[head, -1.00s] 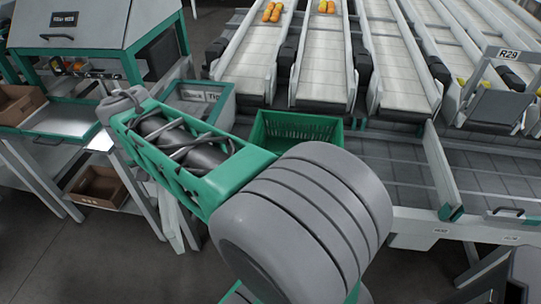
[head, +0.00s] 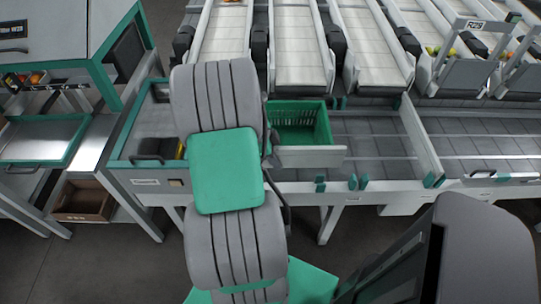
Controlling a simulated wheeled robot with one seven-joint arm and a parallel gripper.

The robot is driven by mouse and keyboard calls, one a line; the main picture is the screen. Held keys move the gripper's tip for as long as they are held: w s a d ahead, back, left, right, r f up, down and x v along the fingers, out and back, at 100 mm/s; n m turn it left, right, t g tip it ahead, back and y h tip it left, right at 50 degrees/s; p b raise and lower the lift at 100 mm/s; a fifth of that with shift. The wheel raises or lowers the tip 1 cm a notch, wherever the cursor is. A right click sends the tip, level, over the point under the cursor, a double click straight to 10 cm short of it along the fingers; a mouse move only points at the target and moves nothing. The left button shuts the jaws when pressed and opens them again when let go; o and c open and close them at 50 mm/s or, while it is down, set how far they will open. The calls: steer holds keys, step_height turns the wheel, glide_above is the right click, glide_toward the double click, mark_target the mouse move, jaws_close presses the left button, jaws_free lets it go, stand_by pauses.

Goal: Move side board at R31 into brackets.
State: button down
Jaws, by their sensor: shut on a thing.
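The side board (head: 312,156) is a light grey panel. It stands out to the right of my arm, level and above the front rail, overlapping the lower part of the green crate. Its left end is hidden behind my arm. My gripper (head: 271,148) is mostly hidden by my arm links; only a dark edge shows beside the board's left end. It is shut on the board. Green brackets (head: 320,184) stand on the front rail below the board, with another pair (head: 358,182) to the right. No R31 label is readable.
A green crate (head: 300,125) sits on the grey deck behind the board. A divider (head: 422,138) stands to the right. White conveyor lanes (head: 300,50) run behind, with an R29 sign (head: 477,25). A workbench (head: 45,140) is at the left.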

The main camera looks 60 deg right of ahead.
steer(key=b, duration=0.9)
glide_toward(279, 188)
steer(key=x, duration=0.5)
steer(key=shift+s+d+f, duration=0.15)
steer(key=shift+d, duration=0.05)
steer(key=shift+f+b, duration=0.3)
steer(key=shift+f, duration=0.1)
steer(key=c, duration=1.3)
jaws_free()
steer(key=shift+c, duration=1.4)
step_height(279, 188, up, 8)
steer(key=p, duration=0.5)
steer(key=shift+r, duration=0.1)
